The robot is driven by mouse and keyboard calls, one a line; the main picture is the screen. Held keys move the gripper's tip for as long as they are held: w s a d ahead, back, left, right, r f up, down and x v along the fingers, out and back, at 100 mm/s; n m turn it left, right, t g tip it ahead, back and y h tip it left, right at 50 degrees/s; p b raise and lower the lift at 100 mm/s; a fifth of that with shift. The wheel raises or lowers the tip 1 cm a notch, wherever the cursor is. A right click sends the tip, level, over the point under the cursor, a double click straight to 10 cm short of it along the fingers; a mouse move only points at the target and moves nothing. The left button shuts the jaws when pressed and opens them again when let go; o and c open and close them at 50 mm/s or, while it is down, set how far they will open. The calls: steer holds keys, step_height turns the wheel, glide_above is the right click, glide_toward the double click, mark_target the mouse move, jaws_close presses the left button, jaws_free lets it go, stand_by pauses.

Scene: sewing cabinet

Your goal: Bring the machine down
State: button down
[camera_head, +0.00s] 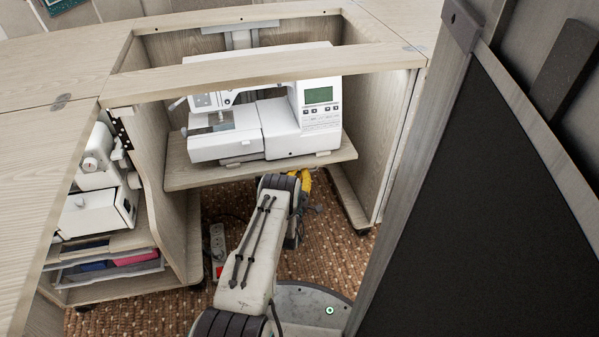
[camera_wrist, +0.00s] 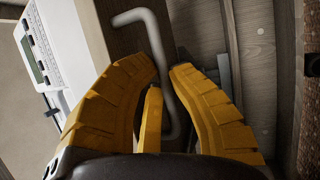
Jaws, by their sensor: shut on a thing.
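The white sewing machine (camera_head: 275,135), with a green screen, stands on a wooden lift platform (camera_head: 190,175) inside the cabinet, below the open rectangular cutout in the top. Part of its upper body is hidden by the cutout's front rail (camera_head: 250,72). The machine shows sideways in the wrist view (camera_wrist: 45,45). My gripper (camera_wrist: 163,70) has its yellow fingers closed around a grey bent lever (camera_wrist: 155,32) under the platform. In the head view my gripper (camera_head: 305,180) is just below the platform's front edge, mostly hidden by my arm. The lever is hidden there.
A second white machine (camera_head: 100,180) sits on a left shelf above a tray with coloured items (camera_head: 110,265). A power strip (camera_head: 217,245) lies on the brown carpet. A large dark panel (camera_head: 480,210) stands close at right. The cabinet's right side wall (camera_head: 385,150) bounds the knee space.

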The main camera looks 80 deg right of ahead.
steer(key=c, duration=1.5)
jaws_free()
steer(key=shift+w+f, duration=0.15)
steer(key=shift+f, duration=0.05)
steer(key=shift+o, duration=0.3)
steer(key=a+f, duration=0.1)
steer(key=a, duration=0.6)
steer(key=shift+a, duration=0.2)
